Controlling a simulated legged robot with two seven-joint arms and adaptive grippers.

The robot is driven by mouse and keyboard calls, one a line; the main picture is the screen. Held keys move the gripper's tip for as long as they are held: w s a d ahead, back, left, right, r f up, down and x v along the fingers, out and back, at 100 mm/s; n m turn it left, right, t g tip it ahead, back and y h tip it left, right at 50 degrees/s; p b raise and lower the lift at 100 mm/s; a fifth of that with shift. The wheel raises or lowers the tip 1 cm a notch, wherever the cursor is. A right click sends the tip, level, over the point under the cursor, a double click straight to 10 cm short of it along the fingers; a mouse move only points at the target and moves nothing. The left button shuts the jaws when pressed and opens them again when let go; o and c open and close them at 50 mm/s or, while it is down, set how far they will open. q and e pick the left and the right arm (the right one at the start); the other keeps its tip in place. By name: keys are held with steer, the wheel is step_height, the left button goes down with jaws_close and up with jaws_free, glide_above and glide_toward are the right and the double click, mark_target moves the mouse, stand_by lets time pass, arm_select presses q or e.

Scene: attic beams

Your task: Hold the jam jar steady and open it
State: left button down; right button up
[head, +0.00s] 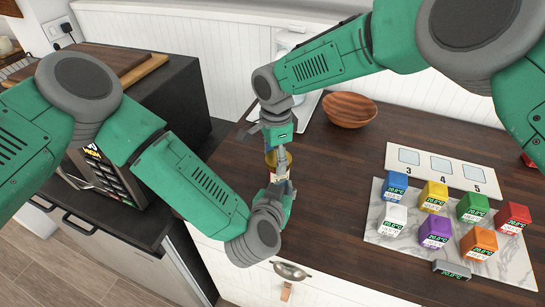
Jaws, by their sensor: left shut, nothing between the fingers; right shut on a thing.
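The jam jar (270,159) shows only as a small amber-yellow patch between my two grippers, near the left front edge of the wooden counter. My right gripper (280,152) comes from above and is shut on the jar's top region; I cannot tell whether it grips lid or body. My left gripper (281,172) is just below in the picture, close beside the jar. It is shut with nothing between its fingers. The lid and most of the jar are hidden by the grippers.
On the wooden counter (335,215), a marble board (412,253) holds several coloured cubes with displays. A white numbered panel (440,170) lies behind it. A wooden bowl (350,109) stands at the back. A dark appliance (125,180) is at left. The counter's middle is clear.

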arm_select(q)
steer(key=shift+d, duration=0.1)
arm_select(e)
steer(key=shift+d, duration=0.15)
arm_select(q)
steer(key=shift+a, duration=0.35)
arm_select(e)
steer(key=shift+a, duration=0.4)
steer(key=o, duration=1.3)
arm_select(q)
steer(key=shift+d, duration=0.15)
arm_select(e)
steer(key=shift+d+r, duration=0.1)
steer(key=shift+d, duration=0.05)
step_height(320, 180, up, 3)
steer(key=shift+w+d+r, duration=0.1)
steer(key=shift+r, duration=0.55)
steer(key=shift+a, duration=0.2)
arm_select(q)
steer(key=c, duration=1.8)
jaws_free()
arm_select(e)
steer(key=shift+d, duration=0.1)
